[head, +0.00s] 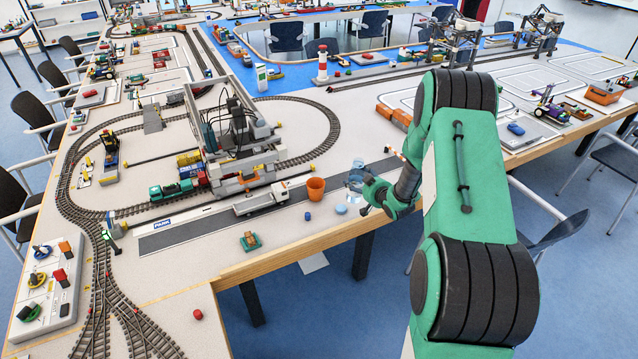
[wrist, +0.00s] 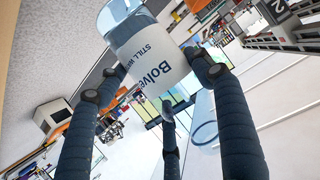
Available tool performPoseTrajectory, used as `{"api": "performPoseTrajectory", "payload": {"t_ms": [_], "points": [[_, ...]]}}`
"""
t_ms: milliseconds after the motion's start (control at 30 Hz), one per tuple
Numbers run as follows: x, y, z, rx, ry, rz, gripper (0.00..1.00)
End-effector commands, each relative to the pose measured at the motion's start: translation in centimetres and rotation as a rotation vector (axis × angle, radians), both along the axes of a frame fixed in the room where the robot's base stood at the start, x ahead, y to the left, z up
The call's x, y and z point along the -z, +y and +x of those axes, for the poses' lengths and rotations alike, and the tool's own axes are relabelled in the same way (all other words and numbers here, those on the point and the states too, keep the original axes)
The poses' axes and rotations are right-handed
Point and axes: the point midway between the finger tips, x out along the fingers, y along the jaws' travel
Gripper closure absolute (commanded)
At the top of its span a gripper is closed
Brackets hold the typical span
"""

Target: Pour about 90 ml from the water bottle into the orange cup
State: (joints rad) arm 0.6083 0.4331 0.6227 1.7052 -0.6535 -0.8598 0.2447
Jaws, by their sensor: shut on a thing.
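The orange cup (head: 315,189) stands upright on the table, left of my gripper and in front of the crane model. My gripper (head: 366,184) is shut on the water bottle (head: 355,176), a clear pale-blue bottle. In the wrist view, the bottle (wrist: 150,45) has a white label with blue lettering and sits between the dark fingers of my gripper (wrist: 150,85). The bottle is to the right of the cup and apart from it. Its exact tilt, mouth and water level are hard to tell. The cup's inside is too small to judge.
A small blue piece (head: 308,216) and a pale-blue round thing (head: 341,209) lie near the cup. A white truck (head: 262,200) stands left of it on the grey road strip. A green-orange block (head: 250,240) lies nearer the front edge. The crane model (head: 235,140) rises behind.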

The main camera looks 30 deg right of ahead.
Motion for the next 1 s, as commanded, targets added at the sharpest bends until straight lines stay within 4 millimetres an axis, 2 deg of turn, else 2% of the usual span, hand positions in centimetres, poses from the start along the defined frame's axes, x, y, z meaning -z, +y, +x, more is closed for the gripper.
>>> {"api": "performPoseTrajectory", "payload": {"t_ms": [500,1000], "points": [[-1.2,-0.1,7.7,-0.191,-0.002,-0.009,0.68],[-0.7,0.3,12.9,-0.373,-0.004,-0.015,0.68]]}}
